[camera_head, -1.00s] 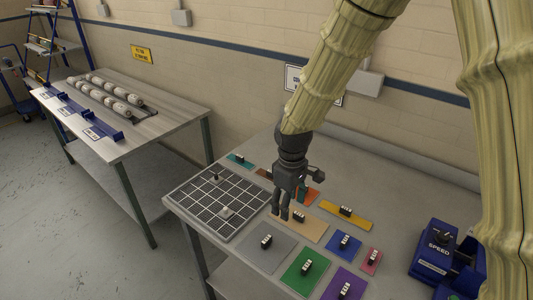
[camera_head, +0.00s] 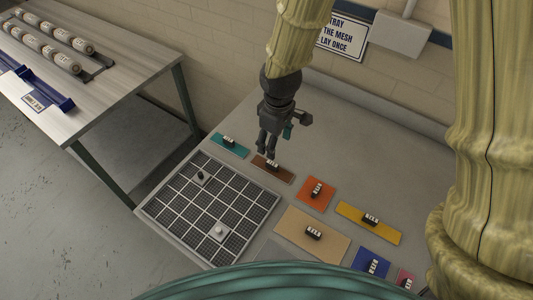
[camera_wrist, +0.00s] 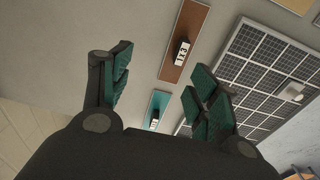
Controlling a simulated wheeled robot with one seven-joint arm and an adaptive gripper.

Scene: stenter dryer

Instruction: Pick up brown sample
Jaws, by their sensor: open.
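The brown sample (camera_head: 284,175) is a flat brown rectangle with a small black-and-white labelled block on it. It lies on the table beside the mesh tray's upper right edge. In the wrist view the brown sample (camera_wrist: 174,73) lies ahead of my fingers, with its block marked "1x3". My gripper (camera_head: 267,149) is open and empty, above the table close to the brown sample's left end. In the wrist view the green-padded fingers of my gripper (camera_wrist: 160,90) are spread wide. The gap between fingertips and sample is hard to judge.
A teal sample (camera_head: 219,139) lies left of the brown one, an orange sample (camera_head: 305,198) to its right. A yellow sample (camera_head: 350,218) and a tan sample (camera_head: 295,239) lie nearer. Bare table lies behind the samples.

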